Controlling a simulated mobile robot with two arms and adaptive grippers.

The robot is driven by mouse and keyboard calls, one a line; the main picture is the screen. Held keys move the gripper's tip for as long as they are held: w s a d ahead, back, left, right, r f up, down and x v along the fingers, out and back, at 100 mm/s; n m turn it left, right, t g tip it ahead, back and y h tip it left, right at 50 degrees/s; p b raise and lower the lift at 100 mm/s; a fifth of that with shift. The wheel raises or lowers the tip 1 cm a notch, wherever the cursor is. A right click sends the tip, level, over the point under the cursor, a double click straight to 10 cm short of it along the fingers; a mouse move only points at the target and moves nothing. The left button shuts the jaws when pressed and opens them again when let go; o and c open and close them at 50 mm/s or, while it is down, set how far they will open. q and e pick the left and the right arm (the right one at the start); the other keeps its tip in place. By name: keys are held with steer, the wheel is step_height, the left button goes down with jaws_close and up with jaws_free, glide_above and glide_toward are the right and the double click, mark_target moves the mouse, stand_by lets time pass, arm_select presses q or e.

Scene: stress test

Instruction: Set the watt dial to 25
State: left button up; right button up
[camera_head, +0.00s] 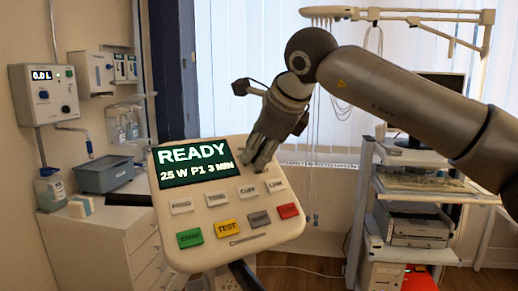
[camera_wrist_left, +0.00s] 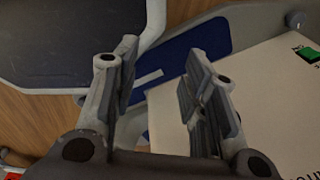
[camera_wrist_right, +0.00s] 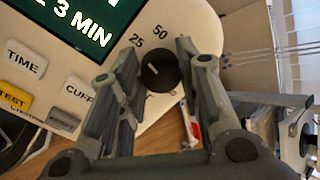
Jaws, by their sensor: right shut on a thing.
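The control panel (camera_head: 232,228) is a cream console with a dark green screen (camera_head: 193,163) reading READY, 25 W P1 3 MIN. My right gripper (camera_head: 255,158) reaches down to the panel's upper right corner and hides the dial in the head view. In the right wrist view the black watt dial (camera_wrist_right: 160,72) sits between the fingers of my right gripper (camera_wrist_right: 154,50), which is shut on it. Its white mark points up-left, toward the printed 25 (camera_wrist_right: 137,41); 50 is printed above. My left gripper (camera_wrist_left: 160,62) is open and empty, with a pale panel edge beside it.
Below the screen are grey buttons, then green START (camera_head: 190,238), yellow TEST (camera_head: 227,228) and red (camera_head: 288,211) buttons. A white cabinet (camera_head: 95,245) with a grey bin (camera_head: 105,174) stands left. A cart with a printer (camera_head: 412,226) stands right.

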steer(key=o, duration=1)
steer(key=v, duration=1.2)
